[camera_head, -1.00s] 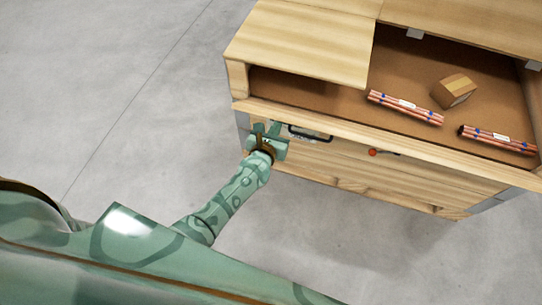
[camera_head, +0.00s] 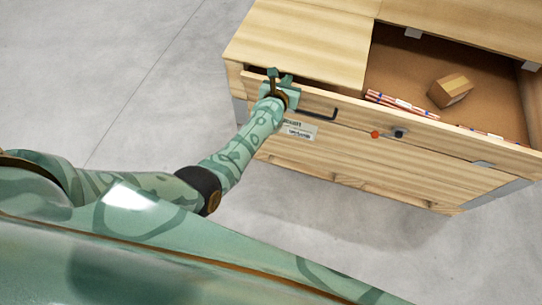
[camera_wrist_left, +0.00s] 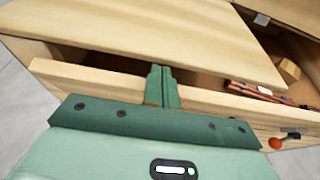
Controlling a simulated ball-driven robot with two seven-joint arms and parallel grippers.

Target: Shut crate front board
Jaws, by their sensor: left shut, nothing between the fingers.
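The wooden crate (camera_head: 350,185) stands on the floor at the upper right of the head view. Its front board (camera_head: 440,142) is raised and tilted, with a gap behind its top edge at the left end. A dark handle (camera_head: 318,116), a latch (camera_head: 399,132) and a red knob (camera_head: 375,134) are on its outer face. My left gripper (camera_head: 272,76) is shut and empty at the board's upper left part. In the left wrist view, its closed fingers (camera_wrist_left: 161,84) reach the board's top edge (camera_wrist_left: 95,77). Whether they touch it is unclear. My right gripper is out of view.
Inside the crate lie copper tube bundles (camera_head: 400,103), partly hidden by the board, and a small cardboard box (camera_head: 451,90). A wooden lid panel (camera_head: 300,40) covers the crate's left part. The grey floor (camera_head: 110,70) is clear at left.

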